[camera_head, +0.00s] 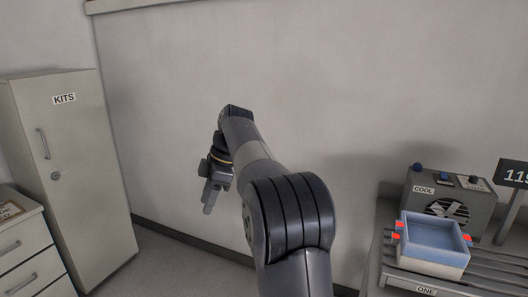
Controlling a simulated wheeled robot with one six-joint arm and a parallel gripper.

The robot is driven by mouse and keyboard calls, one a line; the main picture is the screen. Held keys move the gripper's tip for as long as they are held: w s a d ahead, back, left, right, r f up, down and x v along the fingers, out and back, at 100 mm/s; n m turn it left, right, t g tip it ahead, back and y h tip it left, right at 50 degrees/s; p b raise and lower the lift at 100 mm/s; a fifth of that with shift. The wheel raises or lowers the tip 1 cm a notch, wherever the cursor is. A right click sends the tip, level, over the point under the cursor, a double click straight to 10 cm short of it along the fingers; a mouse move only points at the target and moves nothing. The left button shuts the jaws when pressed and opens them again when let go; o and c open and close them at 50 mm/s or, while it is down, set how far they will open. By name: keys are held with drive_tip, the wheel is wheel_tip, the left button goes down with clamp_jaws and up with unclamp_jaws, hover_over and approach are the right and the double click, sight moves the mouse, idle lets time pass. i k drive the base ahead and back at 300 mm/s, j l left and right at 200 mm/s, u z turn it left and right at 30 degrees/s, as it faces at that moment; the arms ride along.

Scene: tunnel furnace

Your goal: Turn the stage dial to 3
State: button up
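My gripper (209,196) hangs fingers-down in front of the bare wall, left of the picture's middle. It is far from the machines at the right and touches nothing. The fingers are seen from the side and overlap, so their opening is unclear. A small dark knob (473,180) on a pale plate sits on top of the grey box labelled COOL (447,208). I cannot tell whether this knob is the stage dial, and its markings are too small to read.
A blue-lined tray (433,256) with red tabs sits on rails at a station labelled ONE (426,290). A dark display (513,174) stands at the right edge. A KITS cabinet (75,160) and drawers (22,245) stand left.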

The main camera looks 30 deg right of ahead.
sight(473, 179)
drive_tip(key=i+j, duration=0.15)
drive_tip(key=i, duration=0.4)
drive_tip(key=i+j, duration=0.1)
drive_tip(key=i, duration=0.4)
drive_tip(key=i+l+z, duration=0.15)
drive_tip(key=z, duration=0.3)
drive_tip(key=i+z, duration=0.4)
drive_tip(key=i+j+z, duration=0.1)
drive_tip(key=i+z, duration=0.2)
drive_tip(key=z, duration=0.15)
drive_tip(key=i+j+z, duration=0.15)
drive_tip(key=z, duration=0.25)
drive_tip(key=i+l+z, duration=0.1)
drive_tip(key=i+z, duration=0.2)
drive_tip(key=z, duration=0.15)
drive_tip(key=i+z, duration=0.3)
drive_tip(key=z, duration=0.2)
drive_tip(key=i+j+z, duration=0.1)
drive_tip(key=i+z, duration=0.15)
drive_tip(key=z, duration=0.2)
drive_tip(key=i+j+z, duration=0.2)
drive_tip(key=z, duration=0.3)
drive_tip(key=i+j+z, duration=0.25)
drive_tip(key=i+z, duration=0.15)
drive_tip(key=i+j+z, duration=0.4)
